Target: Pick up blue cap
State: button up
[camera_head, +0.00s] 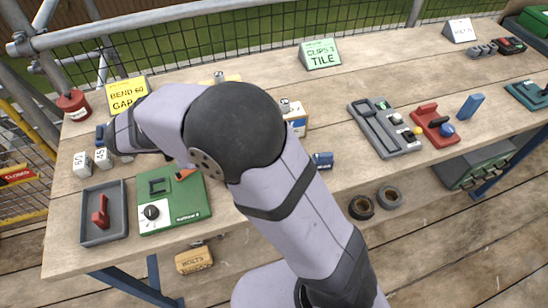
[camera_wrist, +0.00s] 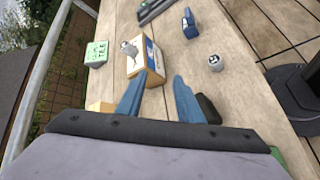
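A small blue cylinder (camera_head: 322,160) lies on the bench just right of my arm; a small blue piece (camera_wrist: 188,22) shows far ahead in the wrist view. A blue ball-like piece (camera_head: 447,129) rests on the red holder. I cannot tell for sure which is the blue cap. My gripper is at the left of the bench, far from both, and my arm partly hides it in the head view. In the wrist view its two blue fingers (camera_wrist: 160,77) are apart with nothing held between them.
A white, blue and orange box (camera_wrist: 153,60) stands ahead of my fingers. White numbered cylinders (camera_head: 102,157), a grey tray (camera_head: 88,232) and a green board (camera_head: 188,216) lie at the left. A grey tray (camera_head: 372,140) and red holder (camera_head: 424,112) stand at right. A rail runs behind the bench.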

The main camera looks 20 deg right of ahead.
aim_at(324, 155)
jog(key=s+d+f+n+g+h, duration=0.1)
jog(key=s+d+n, duration=0.1)
jog(key=d, duration=0.2)
jog(key=s+d+f+n+g+h+b, duration=0.1)
jog(key=s+d+f+n, duration=0.1)
jog(key=d, duration=0.3)
jog(key=s+d+f+n+g+h, duration=0.1)
jog(key=s+d+f+n, duration=0.1)
jog(key=d, duration=0.3)
jog(key=shift+s+f+n+h, duration=0.2)
jog(key=shift+s+n+h, duration=0.2)
jog(key=shift+s, duration=0.1)
jog(key=shift+x, duration=3.6)
jog(key=shift+w, duration=0.1)
grip_shut()
